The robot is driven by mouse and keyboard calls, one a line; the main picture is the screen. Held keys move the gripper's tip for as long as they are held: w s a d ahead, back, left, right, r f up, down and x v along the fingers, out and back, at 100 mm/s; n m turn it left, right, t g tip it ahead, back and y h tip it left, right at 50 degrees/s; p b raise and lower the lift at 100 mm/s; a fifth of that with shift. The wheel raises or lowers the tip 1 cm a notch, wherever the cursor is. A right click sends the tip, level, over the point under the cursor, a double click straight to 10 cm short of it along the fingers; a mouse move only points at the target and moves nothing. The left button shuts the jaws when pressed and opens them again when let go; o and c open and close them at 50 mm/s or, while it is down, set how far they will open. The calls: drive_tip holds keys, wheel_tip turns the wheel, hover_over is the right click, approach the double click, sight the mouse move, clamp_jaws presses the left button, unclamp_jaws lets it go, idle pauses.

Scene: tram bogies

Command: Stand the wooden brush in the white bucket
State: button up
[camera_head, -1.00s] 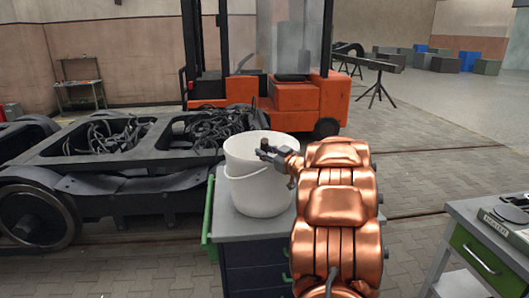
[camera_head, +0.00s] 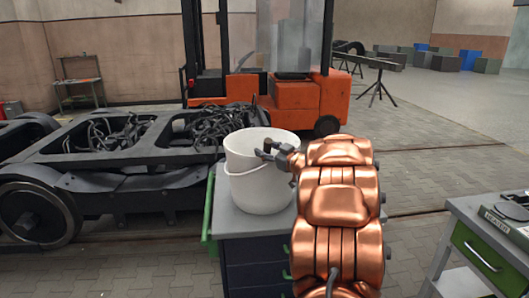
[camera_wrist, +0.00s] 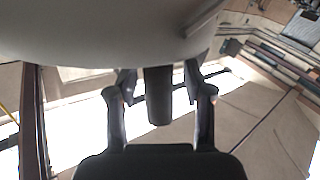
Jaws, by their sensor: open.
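The white bucket (camera_head: 262,185) stands upright on a grey-topped workbench, its wire handle hanging at the front. My gripper (camera_head: 266,150) is at the bucket's rim, reaching in from the right. A small dark brown end, which I take for the wooden brush (camera_head: 267,142), shows between its fingers. In the wrist view, the brush (camera_wrist: 158,100) is a dark cylinder between my open fingers (camera_wrist: 158,75), with a gap on each side. One end of it meets the bucket's edge (camera_wrist: 100,45). The rest of the brush is hidden, so I cannot see what it rests on.
The workbench (camera_head: 232,222) has a green rail on its left. A black bogie frame (camera_head: 120,180) lies to the left and an orange forklift (camera_head: 295,100) stands behind. Another bench (camera_head: 480,250) with a green drawer is at the right. Tiled floor between the benches is clear.

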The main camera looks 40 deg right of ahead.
sight(270, 147)
drive_tip(key=s+b, duration=0.2)
drive_tip(key=s, duration=0.5)
drive_tip(key=shift+r, duration=0.35)
drive_tip(key=shift+a, duration=0.15)
drive_tip(key=w+h, duration=0.1)
drive_tip(key=w+m+g+h, duration=0.1)
drive_tip(key=w+r+h, duration=0.1)
drive_tip(key=shift+a+m+g+h, duration=0.3)
drive_tip(key=shift+a+m+g, duration=0.05)
drive_tip(key=shift+m+g, duration=0.05)
drive_tip(key=shift+w+a+f+m+g+h, duration=0.1)
drive_tip(key=shift+a+f+m+g+h, duration=0.1)
drive_tip(key=shift+a+m+g+h, duration=0.45)
drive_tip(key=s+a+f+m+g+y, duration=0.1)
drive_tip(key=s+a+f+g, duration=0.55)
drive_tip(key=a, duration=0.55)
drive_tip(key=s+a+f+m+g+y, duration=0.1)
drive_tip(key=s+a+f+g, duration=0.3)
drive_tip(key=s+a+f, duration=0.6)
drive_tip(key=s+a+f+n+g+y, duration=0.1)
drive_tip(key=s+a+n+g+y, duration=0.2)
drive_tip(key=s+a, duration=1.5)
drive_tip(key=a+g+y, duration=0.1)
drive_tip(key=a+g, duration=0.1)
drive_tip(key=g, duration=0.1)
